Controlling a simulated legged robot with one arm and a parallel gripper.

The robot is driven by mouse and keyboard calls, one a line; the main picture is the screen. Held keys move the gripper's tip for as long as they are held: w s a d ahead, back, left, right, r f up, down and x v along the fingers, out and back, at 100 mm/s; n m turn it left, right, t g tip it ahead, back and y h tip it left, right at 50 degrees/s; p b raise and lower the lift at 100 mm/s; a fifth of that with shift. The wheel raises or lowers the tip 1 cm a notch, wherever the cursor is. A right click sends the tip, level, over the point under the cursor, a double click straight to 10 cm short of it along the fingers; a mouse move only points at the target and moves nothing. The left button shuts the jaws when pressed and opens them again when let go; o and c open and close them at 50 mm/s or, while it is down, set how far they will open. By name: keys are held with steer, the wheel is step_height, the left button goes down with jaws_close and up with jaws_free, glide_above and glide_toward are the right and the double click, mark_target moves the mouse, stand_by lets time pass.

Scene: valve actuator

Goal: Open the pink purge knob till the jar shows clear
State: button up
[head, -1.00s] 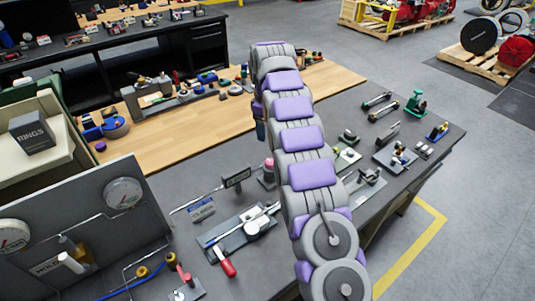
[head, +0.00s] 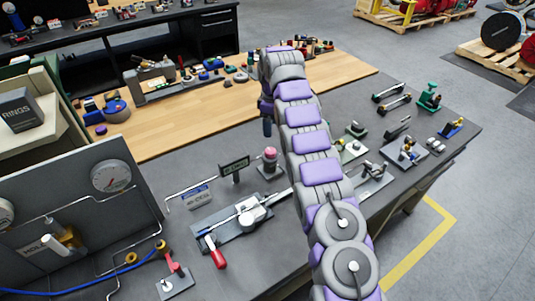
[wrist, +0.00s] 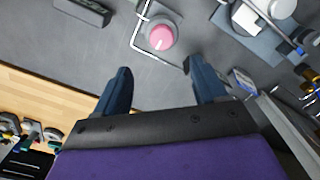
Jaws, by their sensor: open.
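The pink purge knob (head: 270,154) stands on a small grey base on the dark bench top, just left of my arm. In the wrist view the round pink knob (wrist: 160,37) sits on its grey base beyond my fingertips, near the middle of the picture. My gripper (wrist: 162,76) has its two dark blue fingers wide apart, empty, and not touching the knob. In the head view only one dark finger (head: 267,126) shows below the end of my arm, behind the knob. A yellowish cylinder (head: 72,238) is on the grey panel; I cannot tell whether it is the jar.
A small dark display (head: 234,170) stands left of the knob, with thin bent tubing nearby. A lever valve with a red handle (head: 216,252) lies in front. The panel carries a gauge (head: 110,176). Tools lie right of my arm. Wooden bench top (head: 190,125) is behind.

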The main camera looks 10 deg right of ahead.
steer(key=b, duration=0.1)
glide_toward(270, 150)
steer(key=d+f, duration=0.1)
steer(key=d, duration=0.1)
steer(key=a+f, duration=0.3)
steer(key=f, duration=0.1)
steer(key=shift+s+a+b, duration=0.1)
steer(key=shift+a+b, duration=0.1)
steer(key=shift+b, duration=0.2)
step_height(270, 150, down, 2)
steer(key=shift+a+f, duration=0.15)
steer(key=shift+f, duration=0.05)
steer(key=d, duration=0.1)
steer(key=d+f, duration=0.1)
steer(key=d, duration=0.1)
steer(key=shift+d+f, duration=0.25)
steer(key=shift+f, duration=0.05)
steer(key=shift+a, duration=1.2)
steer(key=shift+c, duration=0.7)
steer(key=shift+a, duration=0.35)
steer(key=shift+c, duration=0.7)
steer(key=shift+a, duration=0.1)
steer(key=shift+c, duration=0.8)
steer(key=shift+d, duration=1.05)
steer(key=c, duration=0.4)
steer(key=shift+d, duration=0.1)
steer(key=shift+c, duration=1)
steer(key=shift+a+r, duration=0.1)
steer(key=shift+a, duration=0.3)
